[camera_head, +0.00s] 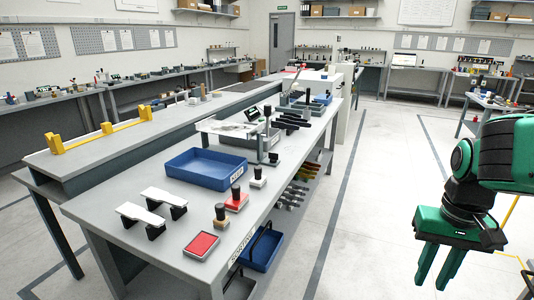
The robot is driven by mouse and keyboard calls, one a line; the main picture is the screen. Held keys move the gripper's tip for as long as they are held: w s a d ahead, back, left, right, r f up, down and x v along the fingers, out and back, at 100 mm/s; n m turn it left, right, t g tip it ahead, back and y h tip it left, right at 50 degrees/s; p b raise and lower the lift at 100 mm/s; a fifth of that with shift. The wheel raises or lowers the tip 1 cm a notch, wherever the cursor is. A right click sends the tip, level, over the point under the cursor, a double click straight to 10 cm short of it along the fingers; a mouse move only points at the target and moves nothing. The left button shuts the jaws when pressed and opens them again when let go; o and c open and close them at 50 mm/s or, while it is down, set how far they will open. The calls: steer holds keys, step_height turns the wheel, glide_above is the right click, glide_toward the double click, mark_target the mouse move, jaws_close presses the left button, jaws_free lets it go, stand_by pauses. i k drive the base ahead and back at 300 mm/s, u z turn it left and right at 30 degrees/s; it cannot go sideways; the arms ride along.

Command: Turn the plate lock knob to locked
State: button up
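I cannot make out a plate lock knob with certainty; any such knob is too small to tell here. A thin metallic plate (228,127) sits near the middle of the workbench (125,188). Beside it an upright post fixture (267,135) with a dark top stands on the bench. My green gripper (436,268) hangs at the right of the picture over the floor, well apart from the bench. Its two fingers point down with a gap between them, and nothing shows in the gap.
A blue tray (205,172), stamps and a red ink pad (201,245) lie on the bench. Open floor (385,190) lies between bench and arm.

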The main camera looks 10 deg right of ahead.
mark_target(273, 157)
steer(key=i, duration=0.9)
steer(key=z, duration=0.1)
